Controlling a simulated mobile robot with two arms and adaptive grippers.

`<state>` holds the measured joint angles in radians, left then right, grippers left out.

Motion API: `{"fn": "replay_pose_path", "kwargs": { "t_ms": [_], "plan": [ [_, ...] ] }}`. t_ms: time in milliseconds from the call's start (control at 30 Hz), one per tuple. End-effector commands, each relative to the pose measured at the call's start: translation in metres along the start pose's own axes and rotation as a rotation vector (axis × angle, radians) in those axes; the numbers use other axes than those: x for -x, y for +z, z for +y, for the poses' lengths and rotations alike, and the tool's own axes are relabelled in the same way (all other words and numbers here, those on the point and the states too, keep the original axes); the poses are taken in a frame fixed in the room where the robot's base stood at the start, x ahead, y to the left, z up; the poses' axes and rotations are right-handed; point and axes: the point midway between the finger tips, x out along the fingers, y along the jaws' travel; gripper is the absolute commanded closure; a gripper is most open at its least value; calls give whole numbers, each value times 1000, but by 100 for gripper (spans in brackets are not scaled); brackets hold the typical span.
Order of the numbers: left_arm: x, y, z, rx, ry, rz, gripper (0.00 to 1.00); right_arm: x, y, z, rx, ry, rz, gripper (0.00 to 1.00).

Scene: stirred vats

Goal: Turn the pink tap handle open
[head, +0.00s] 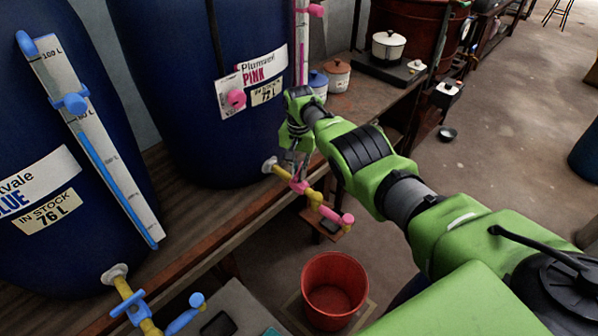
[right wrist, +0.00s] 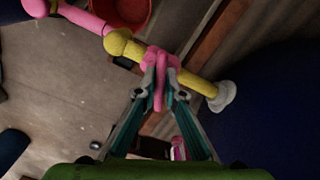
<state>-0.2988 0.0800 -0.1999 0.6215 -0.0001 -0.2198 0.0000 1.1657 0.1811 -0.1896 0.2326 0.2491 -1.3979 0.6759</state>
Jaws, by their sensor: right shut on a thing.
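The pink tap handle (head: 299,187) sits on a yellow pipe (head: 314,197) that comes out of the large blue vat (head: 190,90) labelled Pink. In the right wrist view, the pink handle (right wrist: 159,92) runs across the yellow pipe (right wrist: 196,84), roughly at a right angle to it. My right gripper (head: 294,168) comes down on the tap from above. In the right wrist view, the fingertips of my right gripper (right wrist: 160,90) are closed on both sides of the handle. My left gripper is not in view.
A red bucket (head: 334,288) stands on the floor below the pink spout (head: 343,219). A second vat (head: 60,190) labelled Blue, with a blue tap (head: 130,306), is at the left. Pots and a cooker stand on the bench (head: 350,100) behind my right arm.

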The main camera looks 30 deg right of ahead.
Motion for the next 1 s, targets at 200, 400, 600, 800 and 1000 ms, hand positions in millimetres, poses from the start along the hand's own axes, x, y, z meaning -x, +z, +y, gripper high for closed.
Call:
{"fn": "replay_pose_path", "kwargs": {
  "t_ms": [200,400,600,800,1000],
  "plan": [
    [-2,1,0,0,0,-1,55,-1,0,0,206,-1,0,100],
    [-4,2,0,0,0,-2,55,0,0,0,397,0,1,100],
    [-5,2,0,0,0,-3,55,0,0,0,586,0,1,100],
    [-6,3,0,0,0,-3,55,0,0,0,772,-1,2,100],
    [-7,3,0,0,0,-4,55,0,0,0,934,-1,1,100]
  ]
}}
